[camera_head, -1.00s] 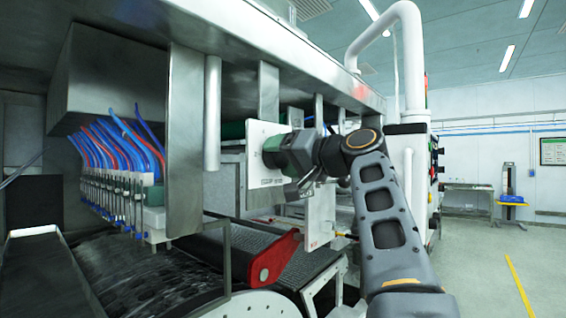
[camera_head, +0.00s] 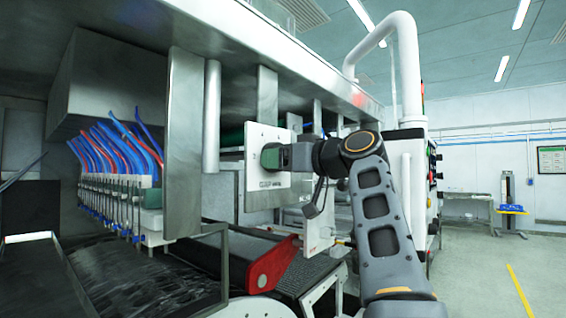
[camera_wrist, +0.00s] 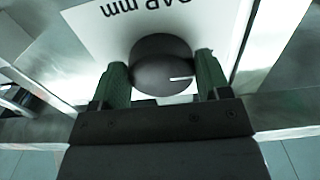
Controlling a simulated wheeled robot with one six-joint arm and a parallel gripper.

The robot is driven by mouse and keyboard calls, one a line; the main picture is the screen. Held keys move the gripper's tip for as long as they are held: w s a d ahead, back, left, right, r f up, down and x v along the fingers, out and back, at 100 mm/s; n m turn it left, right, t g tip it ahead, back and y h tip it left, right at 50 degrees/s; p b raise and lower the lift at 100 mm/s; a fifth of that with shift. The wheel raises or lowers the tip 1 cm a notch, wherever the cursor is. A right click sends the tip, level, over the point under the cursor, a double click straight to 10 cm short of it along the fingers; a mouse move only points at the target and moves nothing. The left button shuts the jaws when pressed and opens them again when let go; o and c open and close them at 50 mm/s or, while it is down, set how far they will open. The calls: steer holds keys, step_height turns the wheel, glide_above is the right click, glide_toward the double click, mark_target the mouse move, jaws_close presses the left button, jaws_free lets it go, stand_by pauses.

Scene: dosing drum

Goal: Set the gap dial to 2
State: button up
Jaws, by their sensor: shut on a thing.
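The gap dial is a dark round knob with a white pointer line; it shows in the wrist view (camera_wrist: 160,66) on a white plate (camera_wrist: 95,30) lettered "GAP mm". My gripper (camera_wrist: 164,78) has one green finger on each side of the knob and is shut on it. In the wrist view the pointer line lies roughly level, on the right side of the knob. In the head view the plate (camera_head: 262,184) hangs on the machine and my gripper (camera_head: 275,157) covers the knob there. A "2" shows left of my gripper; the other scale numbers are too small or hidden.
A red lever arm (camera_head: 270,266) and a mesh conveyor (camera_head: 312,275) lie below the plate. Metal posts (camera_head: 184,145) and a row of blue and red hoses (camera_head: 115,145) stand to the left. The floor at right is open.

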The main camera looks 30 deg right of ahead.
steer(key=shift+n, duration=0.3)
steer(key=o, duration=0.9)
steer(key=b+v, duration=0.2)
steer(key=v, duration=1.1)
steer(key=shift+s+d, duration=0.25)
steer(key=shift+s, duration=0.1)
